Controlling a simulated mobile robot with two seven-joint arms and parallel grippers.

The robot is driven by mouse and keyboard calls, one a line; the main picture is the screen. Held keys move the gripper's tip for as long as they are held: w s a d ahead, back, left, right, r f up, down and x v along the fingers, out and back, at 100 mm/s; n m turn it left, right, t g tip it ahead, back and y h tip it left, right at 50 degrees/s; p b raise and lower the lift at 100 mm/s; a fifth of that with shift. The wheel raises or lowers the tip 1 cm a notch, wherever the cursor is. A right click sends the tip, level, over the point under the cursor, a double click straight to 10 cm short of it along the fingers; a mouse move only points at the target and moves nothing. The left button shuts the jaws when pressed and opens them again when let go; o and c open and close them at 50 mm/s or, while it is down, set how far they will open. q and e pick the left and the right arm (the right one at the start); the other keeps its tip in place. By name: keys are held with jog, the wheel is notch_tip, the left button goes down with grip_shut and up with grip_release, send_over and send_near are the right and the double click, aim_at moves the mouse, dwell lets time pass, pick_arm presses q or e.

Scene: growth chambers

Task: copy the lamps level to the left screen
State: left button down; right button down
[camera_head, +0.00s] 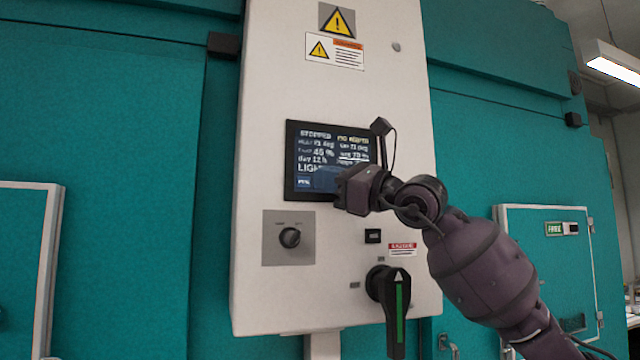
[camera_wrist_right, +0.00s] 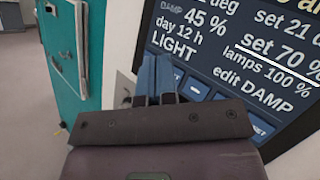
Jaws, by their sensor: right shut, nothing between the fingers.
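A dark screen (camera_head: 308,145) is set in the white control panel, with a headline that reads STOPPED at its upper left. In the right wrist view the screen (camera_wrist_right: 222,50) reads 45 %, day 12 h, LIGHT, set 70 % with a line under it, lamps 100 % and edit DAMP. A row of blue buttons (camera_wrist_right: 228,104) runs along its lower edge. My right gripper (camera_head: 322,180) is shut and empty, its fingertips in front of the screen's lower part. The fingertips (camera_wrist_right: 156,68) cover part of the button row; contact cannot be told. My left gripper is out of view.
Below the screen are a small rotary knob (camera_head: 289,237) and a large black switch handle with a green stripe (camera_head: 398,312). Warning labels (camera_head: 335,50) are above. Teal chamber walls (camera_head: 120,150) flank the panel. A white-framed door (camera_head: 548,262) is at right.

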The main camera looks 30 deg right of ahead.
jog(key=shift+s, duration=0.1)
jog(key=shift+s+a+f+b, duration=0.1)
jog(key=shift+s+a+b, duration=0.05)
jog(key=shift+s+b, duration=0.2)
jog(key=shift+s, duration=0.2)
jog(key=s+b, duration=0.1)
jog(key=s, duration=0.1)
jog(key=s+a+b, duration=0.1)
jog(key=s, duration=0.2)
jog(key=shift+a, duration=0.15)
dwell(2.5)
